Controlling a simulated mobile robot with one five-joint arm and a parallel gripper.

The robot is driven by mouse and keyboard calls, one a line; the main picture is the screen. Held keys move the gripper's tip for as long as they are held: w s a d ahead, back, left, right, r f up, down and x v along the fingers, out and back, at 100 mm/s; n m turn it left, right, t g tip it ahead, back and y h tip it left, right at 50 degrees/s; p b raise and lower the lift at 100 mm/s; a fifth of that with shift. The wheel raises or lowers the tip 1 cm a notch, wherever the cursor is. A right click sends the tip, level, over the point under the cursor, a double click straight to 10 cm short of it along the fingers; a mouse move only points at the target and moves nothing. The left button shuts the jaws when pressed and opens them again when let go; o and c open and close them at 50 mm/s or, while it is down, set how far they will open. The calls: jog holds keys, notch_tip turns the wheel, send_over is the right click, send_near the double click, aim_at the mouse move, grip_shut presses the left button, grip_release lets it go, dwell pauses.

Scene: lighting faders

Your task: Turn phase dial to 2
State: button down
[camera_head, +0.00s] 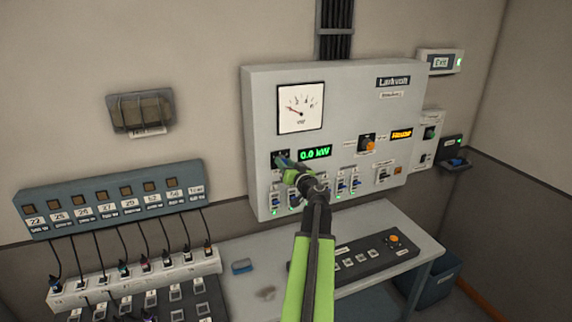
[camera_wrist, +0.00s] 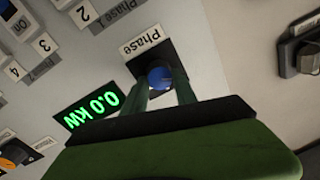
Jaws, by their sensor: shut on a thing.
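The phase dial (camera_wrist: 160,76) is a blue round knob on a black square plate, with a white "Phase" label beside it in the wrist view. My gripper (camera_wrist: 163,92) has its two dark green fingers on either side of the knob, shut on it. In the head view the dial's black plate (camera_head: 276,157) sits on the left part of the grey panel (camera_head: 258,110), below the gauge. My gripper (camera_head: 286,163) reaches it there and covers most of it. The dial's pointer and setting cannot be read.
A green "0.0 kW" display (camera_head: 315,153) is just right of the dial. Several small switches (camera_head: 343,186) line the panel below. An orange knob (camera_head: 369,143) is farther right. A table with a control strip (camera_head: 360,258) stands underneath.

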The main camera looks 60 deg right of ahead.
jog(key=shift+m, duration=0.3)
jog(key=m, duration=0.3)
jog(key=m+b, duration=0.1)
jog(key=m, duration=0.3)
jog(key=m+b, duration=0.1)
jog(key=m, duration=0.3)
jog(key=shift+s+f+h, duration=0.1)
jog(key=shift+f+h, duration=0.2)
jog(key=shift+h, duration=0.1)
jog(key=shift+m, duration=0.3)
jog(key=c, duration=1)
grip_release()
jog(key=shift+o, duration=0.2)
